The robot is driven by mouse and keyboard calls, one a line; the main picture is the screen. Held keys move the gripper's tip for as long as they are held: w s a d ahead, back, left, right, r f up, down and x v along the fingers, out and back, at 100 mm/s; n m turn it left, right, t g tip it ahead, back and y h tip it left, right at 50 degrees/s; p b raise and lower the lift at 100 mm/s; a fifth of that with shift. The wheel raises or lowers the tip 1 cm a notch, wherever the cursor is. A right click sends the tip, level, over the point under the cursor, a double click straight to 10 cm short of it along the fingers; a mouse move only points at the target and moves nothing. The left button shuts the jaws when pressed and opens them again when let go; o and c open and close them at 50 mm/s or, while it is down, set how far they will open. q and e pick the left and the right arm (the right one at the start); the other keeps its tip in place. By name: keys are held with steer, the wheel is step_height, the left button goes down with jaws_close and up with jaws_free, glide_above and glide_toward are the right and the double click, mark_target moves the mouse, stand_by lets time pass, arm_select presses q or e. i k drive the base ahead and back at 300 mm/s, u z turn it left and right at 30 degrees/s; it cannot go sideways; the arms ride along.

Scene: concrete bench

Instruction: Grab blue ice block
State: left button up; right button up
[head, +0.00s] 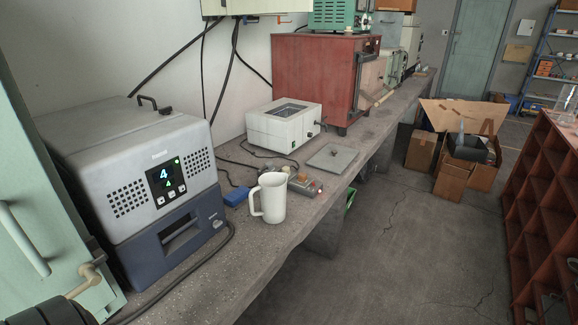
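A small blue block (237,196) lies on the concrete bench (200,262), just left of a white mug (270,198) with its handle towards the left. The block appears close to the mug's handle, and I cannot tell if they touch. Some of the block's right side may be hidden behind the mug. Neither of my grippers can be made out in the head view. A dark ribbed part at the bottom left corner may be mine, but I cannot be sure.
A grey-blue machine (145,170) with a lit display stands left of the block, with a black cable along its front. A white box (284,124), a flat grey plate (331,157) and a small device (304,184) lie beyond. Open floor (390,260) is to the right.

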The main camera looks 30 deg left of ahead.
mark_target(237, 196)
steer(key=z, duration=0.3)
steer(key=i, duration=4.05)
steer(key=u, duration=3.35)
